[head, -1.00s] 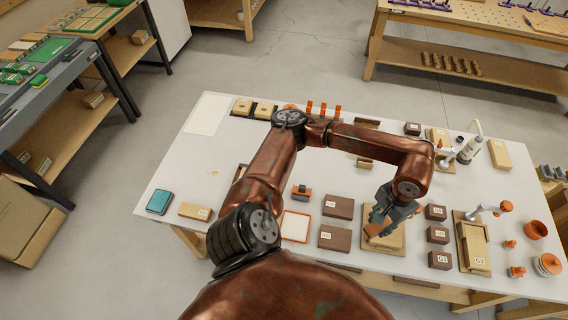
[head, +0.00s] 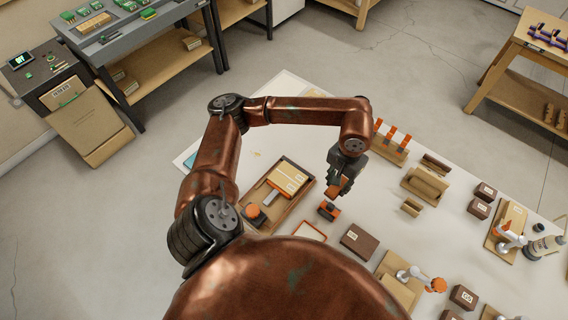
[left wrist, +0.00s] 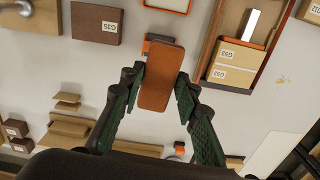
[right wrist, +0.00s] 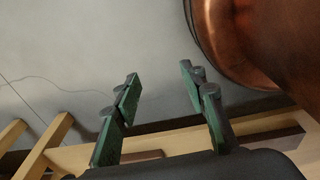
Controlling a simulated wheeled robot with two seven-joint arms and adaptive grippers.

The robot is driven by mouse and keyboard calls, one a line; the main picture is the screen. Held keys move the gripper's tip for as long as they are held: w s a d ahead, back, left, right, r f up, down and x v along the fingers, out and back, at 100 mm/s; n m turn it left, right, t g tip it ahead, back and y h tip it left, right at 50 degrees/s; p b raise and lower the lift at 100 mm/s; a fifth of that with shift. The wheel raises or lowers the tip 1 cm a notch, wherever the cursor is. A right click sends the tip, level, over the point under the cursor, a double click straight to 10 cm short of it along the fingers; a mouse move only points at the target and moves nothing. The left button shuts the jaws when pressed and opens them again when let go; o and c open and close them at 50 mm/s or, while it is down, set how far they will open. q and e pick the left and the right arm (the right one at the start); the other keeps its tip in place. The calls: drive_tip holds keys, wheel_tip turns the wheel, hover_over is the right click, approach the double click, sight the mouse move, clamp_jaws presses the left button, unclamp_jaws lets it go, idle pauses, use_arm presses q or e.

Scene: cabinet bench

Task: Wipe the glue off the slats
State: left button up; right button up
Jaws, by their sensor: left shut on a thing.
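My left gripper (head: 343,176) is above the bench, shut on an orange-brown block (left wrist: 160,80), which also shows in the head view (head: 338,188). A small black-and-orange piece (head: 328,211) lies on the bench below it; the block partly hides this piece in the left wrist view (left wrist: 150,43). To the left, a brown tray (head: 278,210) holds pale labelled wooden pieces (head: 287,178), seen closer in the left wrist view (left wrist: 234,52). I cannot tell any glue on them. My right gripper (right wrist: 158,72) is open and empty, with bench and floor beyond.
A yellowish spot (head: 257,154) marks the bench behind the tray. Dark labelled blocks (head: 361,240), a wooden fixture (head: 427,185), upright orange pieces (head: 391,136) and a white arm with an orange knob (head: 420,276) stand to the right.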

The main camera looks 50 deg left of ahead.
use_arm(q)
drive_tip(key=n, duration=0.2)
drive_tip(key=w+a+n+p, duration=0.1)
drive_tip(key=shift+a+f+n, duration=0.1)
drive_tip(key=shift+f+n, duration=0.05)
drive_tip(key=shift+n, duration=0.25)
drive_tip(key=shift+s+a+f+n+p, duration=0.2)
drive_tip(key=shift+a+f+n+p, duration=1.7)
drive_tip(key=shift+n, duration=3.6)
drive_tip(key=shift+s+a+f+n+p, duration=0.25)
drive_tip(key=shift+a+f+n+p, duration=0.35)
drive_tip(key=shift+a+f+n, duration=3.75)
drive_tip(key=shift+s+a+f+n+p, duration=0.2)
drive_tip(key=shift+a+f+n+p, duration=1.3)
drive_tip(key=shift+n, duration=5.15)
use_arm(e)
wheel_tip(320, 180, up, 9)
drive_tip(key=shift+s+d, duration=0.35)
drive_tip(key=shift+d, duration=0.05)
use_arm(q)
drive_tip(key=shift+d+f, duration=0.35)
drive_tip(key=shift+d, duration=0.25)
use_arm(e)
drive_tip(key=shift+f, duration=0.1)
use_arm(q)
drive_tip(key=shift+b, duration=0.35)
use_arm(e)
drive_tip(key=shift+a+f, duration=0.15)
drive_tip(key=shift+a, duration=0.1)
